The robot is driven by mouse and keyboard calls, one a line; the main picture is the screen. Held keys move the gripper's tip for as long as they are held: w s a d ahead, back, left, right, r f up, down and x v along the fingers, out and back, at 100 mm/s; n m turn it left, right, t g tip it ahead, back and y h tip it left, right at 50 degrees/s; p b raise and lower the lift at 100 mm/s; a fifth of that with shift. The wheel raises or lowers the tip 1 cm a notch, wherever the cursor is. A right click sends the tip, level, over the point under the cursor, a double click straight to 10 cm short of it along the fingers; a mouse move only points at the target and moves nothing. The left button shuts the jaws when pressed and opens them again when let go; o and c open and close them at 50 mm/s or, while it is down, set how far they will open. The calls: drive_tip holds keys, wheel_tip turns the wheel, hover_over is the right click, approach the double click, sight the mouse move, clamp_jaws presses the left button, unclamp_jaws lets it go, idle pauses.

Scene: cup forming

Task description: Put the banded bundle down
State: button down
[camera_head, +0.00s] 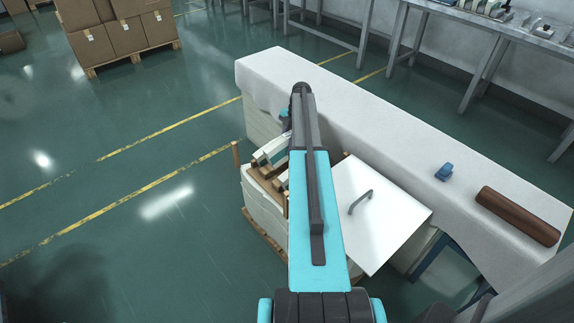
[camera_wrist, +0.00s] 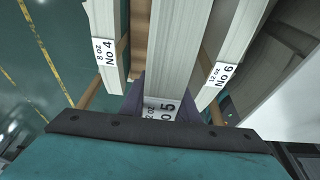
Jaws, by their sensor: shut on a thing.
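A pale bundle of stacked sheets (camera_wrist: 170,50) with an end label reading "No 5" is in the middle of the wrist view. My gripper (camera_wrist: 163,98) is shut on it, with a dark finger along each side near the labelled end. A similar bundle (camera_wrist: 106,40) labelled "8 oz No 4" is to its left, and another (camera_wrist: 235,45) labelled "12 oz No 6" is to its right. The far end of the held bundle and any band on it are out of sight. I cannot tell whether its underside touches anything. In the head view my arm hides most of it.
A pallet stack (camera_head: 262,208) with wooden posts stands beside a long white-covered table (camera_head: 400,140). A white panel with a handle (camera_head: 385,222) is right of my arm. A brown roll (camera_head: 517,216) and a small blue object (camera_head: 444,172) lie on the table. Floor at left is clear.

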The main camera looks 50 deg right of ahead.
sight(287, 159)
drive_tip(key=shift+f, duration=2.3)
drive_tip(key=shift+f, duration=1.9)
drive_tip(key=shift+f, duration=0.1)
drive_tip(key=c, duration=1.4)
unclamp_jaws()
drive_tip(key=shift+o, duration=0.2)
drive_tip(key=v, duration=1.2)
